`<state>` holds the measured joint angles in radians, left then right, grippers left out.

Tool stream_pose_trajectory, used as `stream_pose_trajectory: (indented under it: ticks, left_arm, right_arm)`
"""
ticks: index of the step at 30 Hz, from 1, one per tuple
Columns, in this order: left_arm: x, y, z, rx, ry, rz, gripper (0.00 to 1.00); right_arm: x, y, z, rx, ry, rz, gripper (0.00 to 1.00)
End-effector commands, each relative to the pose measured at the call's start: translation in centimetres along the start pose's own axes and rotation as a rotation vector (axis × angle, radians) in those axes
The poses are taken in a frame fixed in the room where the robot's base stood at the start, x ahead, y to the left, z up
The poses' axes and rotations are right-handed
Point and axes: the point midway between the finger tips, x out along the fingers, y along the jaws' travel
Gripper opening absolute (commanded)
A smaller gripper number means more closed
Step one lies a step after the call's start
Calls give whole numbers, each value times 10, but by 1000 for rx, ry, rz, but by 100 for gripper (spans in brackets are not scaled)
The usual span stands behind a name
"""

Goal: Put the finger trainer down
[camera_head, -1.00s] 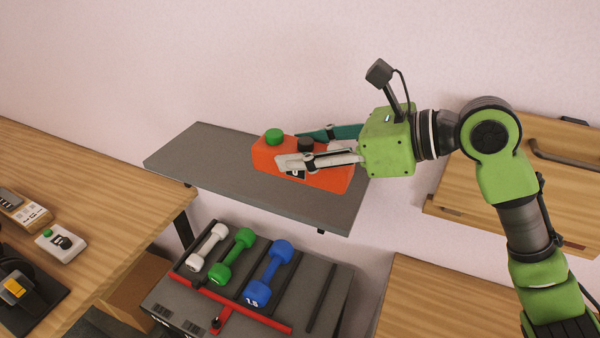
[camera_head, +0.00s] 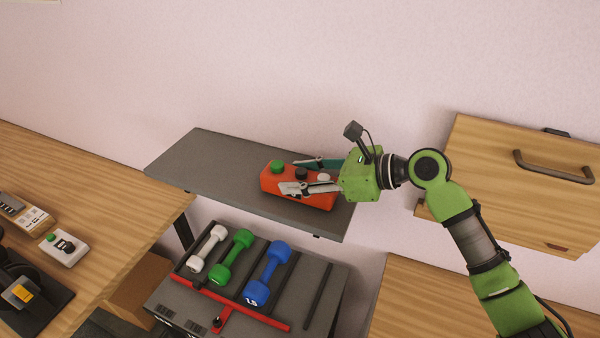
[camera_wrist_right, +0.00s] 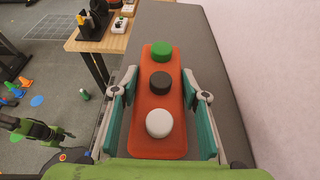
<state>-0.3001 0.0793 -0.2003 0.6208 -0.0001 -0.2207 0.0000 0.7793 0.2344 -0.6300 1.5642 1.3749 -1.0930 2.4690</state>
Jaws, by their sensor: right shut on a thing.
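The finger trainer (camera_head: 268,183) is an orange-red box with a green, a black and a white button on top. It is upright, at the right part of the dark grey wall shelf (camera_head: 205,165), on or just above its surface; I cannot tell if it touches. My right gripper (camera_head: 312,176) is shut on it, with one finger along each long side. The right wrist view shows the trainer (camera_wrist_right: 146,98) lengthwise between the two teal finger pads.
The left part of the shelf is bare. Below it stands a rack (camera_head: 318,290) with white, green and blue dumbbells. A wooden table (camera_head: 120,195) with small devices is at the left. A wooden cabinet with a handle (camera_head: 550,168) is close to my right arm.

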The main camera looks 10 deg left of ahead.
Motion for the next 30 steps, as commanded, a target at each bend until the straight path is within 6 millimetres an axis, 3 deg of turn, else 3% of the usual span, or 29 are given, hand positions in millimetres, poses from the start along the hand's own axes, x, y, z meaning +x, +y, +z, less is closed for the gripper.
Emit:
stream_pose_trajectory:
  ticks: [5, 6, 8, 20, 25, 30]
  left_arm:
    - [-2, 0, 0, 0, 0, 0, 40]
    - [-2, 0, 0, 0, 0, 0, 40]
    - [-1, 0, 0, 0, 1, 0, 40]
    - [2, 0, 0, 0, 1, 0, 40]
    - [9, 0, 1, 0, 0, 0, 40]
    - [20, 0, 2, 0, 0, 0, 40]
  right_arm:
    - [0, 0, 0, 1, -2, 0, 12]
    - [1, 0, -2, 2, 1, 0, 44]
    - [1, 0, -2, 1, 0, 0, 58]
    - [0, 0, 0, -2, 0, 0, 58]
    - [-24, -1, -2, 0, 0, -3, 58]
    - [-62, -2, -3, -2, 2, -5, 58]
